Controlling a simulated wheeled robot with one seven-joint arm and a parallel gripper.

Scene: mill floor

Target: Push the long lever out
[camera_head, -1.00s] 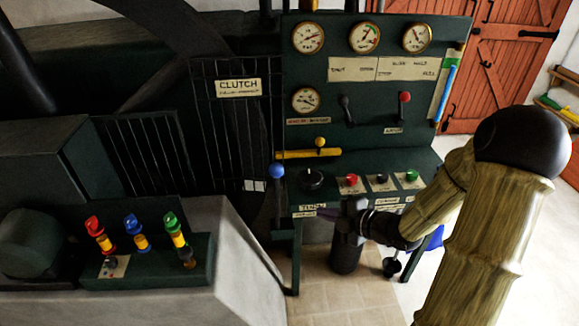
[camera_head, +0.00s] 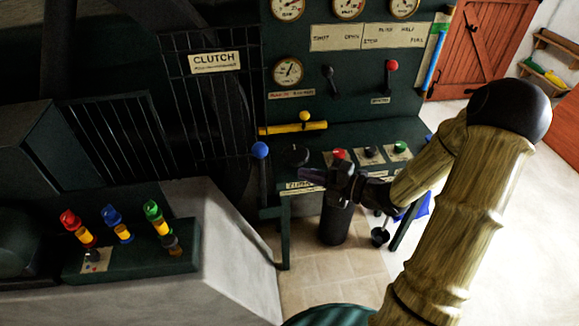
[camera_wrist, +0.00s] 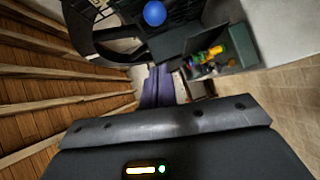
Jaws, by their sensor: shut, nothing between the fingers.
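The long lever, a dark upright rod with a blue ball knob (camera_head: 260,150), stands at the left end of the green control desk, beside the clutch grille. Its blue knob also shows at the top of the wrist view (camera_wrist: 154,13). My gripper (camera_head: 308,175) is shut and empty, with slim purple fingers pointing left toward the lever. It is in front of the desk, right of the knob and a little lower in the picture. In the wrist view the shut fingers (camera_wrist: 158,85) lie below the knob, with a visible gap between them. The lever's lower end is hard to make out.
The desk has a black knob (camera_head: 295,155) and red, black and green buttons (camera_head: 400,147). A yellow handle (camera_head: 292,128) lies behind. A pale block (camera_head: 235,240) carries a box with coloured switches (camera_head: 130,250) at left. Open floor (camera_head: 490,200) lies at right.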

